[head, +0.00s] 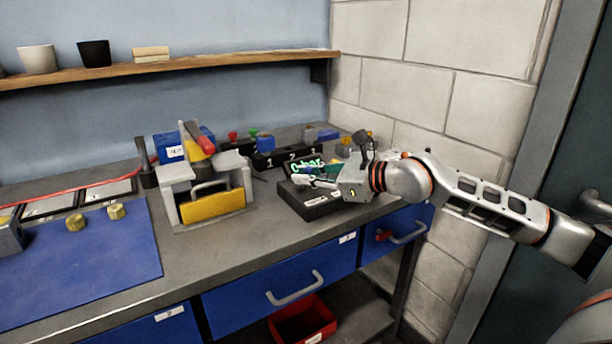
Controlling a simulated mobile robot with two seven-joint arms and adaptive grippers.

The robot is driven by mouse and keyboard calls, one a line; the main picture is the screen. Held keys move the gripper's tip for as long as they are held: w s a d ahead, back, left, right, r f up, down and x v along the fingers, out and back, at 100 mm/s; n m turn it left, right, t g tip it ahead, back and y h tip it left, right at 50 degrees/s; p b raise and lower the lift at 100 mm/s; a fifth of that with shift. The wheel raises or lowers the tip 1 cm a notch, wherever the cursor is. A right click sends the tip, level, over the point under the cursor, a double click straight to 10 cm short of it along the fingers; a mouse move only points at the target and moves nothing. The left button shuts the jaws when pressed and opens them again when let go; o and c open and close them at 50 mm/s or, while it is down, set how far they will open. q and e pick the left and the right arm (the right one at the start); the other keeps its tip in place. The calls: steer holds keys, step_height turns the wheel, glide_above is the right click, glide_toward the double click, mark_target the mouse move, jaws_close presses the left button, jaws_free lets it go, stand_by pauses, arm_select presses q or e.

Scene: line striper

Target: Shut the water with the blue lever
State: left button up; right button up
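My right gripper (312,181) reaches in from the right and hovers over or touches a black box (318,207) on the bench; I cannot tell which. Its fingers point left, and their gap is too small to read. Behind that is a black block (290,156) with white numbers. A small blue part (265,144) stands at its left end, and another blue piece (327,135) lies farther back. I cannot tell whether either is the blue lever. My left gripper is not in view.
A blue mat (90,265) holds brass pieces (75,222). A block wall (430,100) closes the right side. An open red bin (303,322) sits below.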

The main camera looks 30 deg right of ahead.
steer(key=o, duration=0.4)
steer(key=shift+o, duration=0.2)
steer(key=shift+s+d, duration=0.3)
steer(key=shift+s, duration=0.2)
steer(key=v, duration=0.5)
steer(key=shift+d, duration=0.1)
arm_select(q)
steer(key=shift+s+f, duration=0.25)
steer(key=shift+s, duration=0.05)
arm_select(e)
steer(key=shift+v, duration=2.9)
steer(key=shift+r, duration=0.1)
